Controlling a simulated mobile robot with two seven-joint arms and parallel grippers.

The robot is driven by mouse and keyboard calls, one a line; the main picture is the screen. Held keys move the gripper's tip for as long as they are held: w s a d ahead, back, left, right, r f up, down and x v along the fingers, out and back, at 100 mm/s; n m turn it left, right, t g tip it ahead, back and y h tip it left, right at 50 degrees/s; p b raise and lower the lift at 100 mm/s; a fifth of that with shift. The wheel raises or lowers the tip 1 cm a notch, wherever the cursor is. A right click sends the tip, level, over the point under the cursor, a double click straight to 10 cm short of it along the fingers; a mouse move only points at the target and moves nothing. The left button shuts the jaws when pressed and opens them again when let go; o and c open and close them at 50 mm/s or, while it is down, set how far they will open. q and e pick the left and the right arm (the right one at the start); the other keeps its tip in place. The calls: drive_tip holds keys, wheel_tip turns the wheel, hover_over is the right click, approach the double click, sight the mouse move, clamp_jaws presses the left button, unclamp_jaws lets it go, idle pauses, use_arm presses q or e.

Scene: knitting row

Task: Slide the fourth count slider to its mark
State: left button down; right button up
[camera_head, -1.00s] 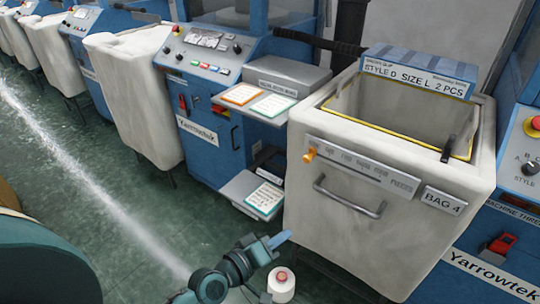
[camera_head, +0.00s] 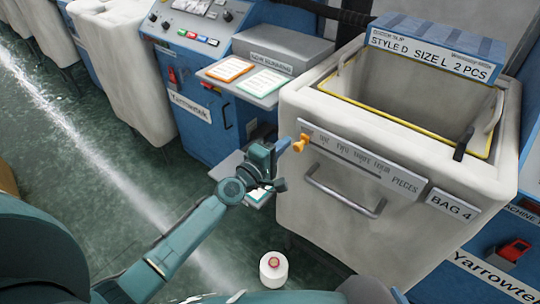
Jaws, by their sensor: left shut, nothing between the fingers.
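The count strip (camera_head: 362,160) is a grey bar on the front of the white bag marked BAG 4, lettered ONE TWO THREE FOUR PIECES. An orange slider knob (camera_head: 301,144) sits at the strip's left end. My left gripper (camera_head: 285,145) is shut and empty, its blue fingertips just left of the knob. I cannot tell whether they touch it. My right gripper is not in view.
A grey handle (camera_head: 343,192) sticks out below the strip. A white yarn cone (camera_head: 273,274) stands low in front of the bag. A blue machine (camera_head: 205,115) with a card shelf is behind my left gripper. The green floor at left is clear.

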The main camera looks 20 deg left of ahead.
sight(298, 151)
use_arm(q)
drive_tip(key=shift+x, duration=0.8)
drive_tip(key=shift+w+d, duration=0.1)
drive_tip(key=shift+w, duration=0.05)
drive_tip(key=shift+s+d, duration=0.25)
drive_tip(key=shift+d, duration=0.3)
drive_tip(key=shift+s+d+p, duration=0.25)
drive_tip(key=shift+d, duration=0.4)
drive_tip(key=shift+s+d+p, duration=0.2)
drive_tip(key=shift+d+p, duration=0.05)
drive_tip(key=shift+d, duration=0.4)
drive_tip(key=shift+s+d+p, duration=0.25)
drive_tip(key=shift+d, duration=0.45)
drive_tip(key=shift+w+a, duration=0.2)
drive_tip(key=shift+a, duration=0.45)
drive_tip(key=shift+v, duration=2.3)
drive_tip(key=v, duration=0.3)
drive_tip(key=shift+s, duration=0.2)
